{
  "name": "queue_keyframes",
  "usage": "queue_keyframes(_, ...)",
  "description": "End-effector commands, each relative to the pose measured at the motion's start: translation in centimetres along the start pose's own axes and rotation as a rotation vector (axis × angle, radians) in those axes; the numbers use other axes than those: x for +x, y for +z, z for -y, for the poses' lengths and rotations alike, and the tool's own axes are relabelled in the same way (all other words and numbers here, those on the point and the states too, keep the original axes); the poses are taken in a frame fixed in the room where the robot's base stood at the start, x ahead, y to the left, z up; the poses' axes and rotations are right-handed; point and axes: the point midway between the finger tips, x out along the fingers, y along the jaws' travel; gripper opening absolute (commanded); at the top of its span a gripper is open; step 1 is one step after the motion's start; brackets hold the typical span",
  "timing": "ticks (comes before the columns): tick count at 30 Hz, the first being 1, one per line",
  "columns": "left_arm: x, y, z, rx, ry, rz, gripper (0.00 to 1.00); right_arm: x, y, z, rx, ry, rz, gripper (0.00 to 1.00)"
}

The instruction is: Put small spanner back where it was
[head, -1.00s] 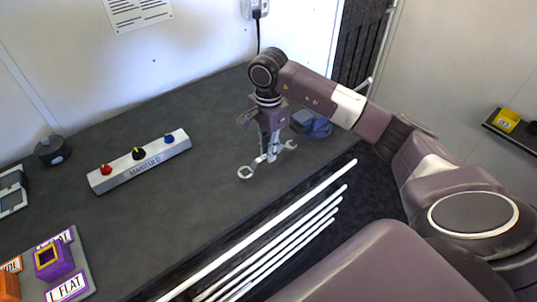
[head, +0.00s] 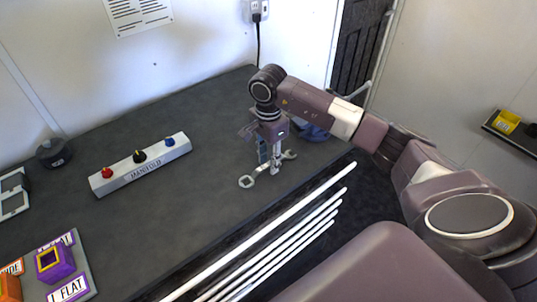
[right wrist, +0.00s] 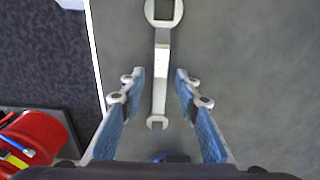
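The small spanner (head: 246,181) is silver, with a ring end and an open-jaw end. In the head view it lies on the dark worktop near its front edge, below my right gripper (head: 268,162). In the right wrist view the spanner (right wrist: 161,62) runs lengthwise between the two blue-padded fingers of my right gripper (right wrist: 160,80). A clear gap shows on each side, so the gripper is open around it, not gripping. The fingers partly hide the spanner's middle in the head view. My left gripper is not in view.
A manifold block (head: 140,166) with red, black and blue knobs stands left of the spanner. A blue object (head: 315,131) sits just behind the gripper. White rails (head: 270,230) run along the worktop's front edge. Bare worktop lies between spanner and manifold.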

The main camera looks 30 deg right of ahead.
Motion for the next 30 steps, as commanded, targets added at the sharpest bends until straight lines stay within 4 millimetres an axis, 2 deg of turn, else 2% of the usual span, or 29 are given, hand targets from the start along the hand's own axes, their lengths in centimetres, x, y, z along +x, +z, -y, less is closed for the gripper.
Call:
queue_keyframes(1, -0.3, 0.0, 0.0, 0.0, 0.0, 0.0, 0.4, -0.3, 0.0, 0.0, 0.0, 0.0, 0.0, 0.3)
queue_keyframes(5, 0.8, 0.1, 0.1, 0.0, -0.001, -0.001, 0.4, -1.7, -0.1, 0.2, 0.0, -0.006, -0.001, 0.3)
queue_keyframes(12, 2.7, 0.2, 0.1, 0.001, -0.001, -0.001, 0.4, -6.6, 0.0, 0.2, -0.001, -0.007, -0.001, 0.3)
queue_keyframes(18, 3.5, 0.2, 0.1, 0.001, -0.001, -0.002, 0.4, -10.2, -0.1, 0.1, 0.0, -0.003, -0.002, 0.3)
queue_keyframes(24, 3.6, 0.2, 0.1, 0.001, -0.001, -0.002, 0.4, -11.8, 0.0, 0.0, 0.001, -0.001, 0.0, 0.3)
queue_keyframes(30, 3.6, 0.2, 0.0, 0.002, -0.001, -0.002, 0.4, -12.2, 0.0, 0.0, 0.001, 0.0, 0.0, 0.3)
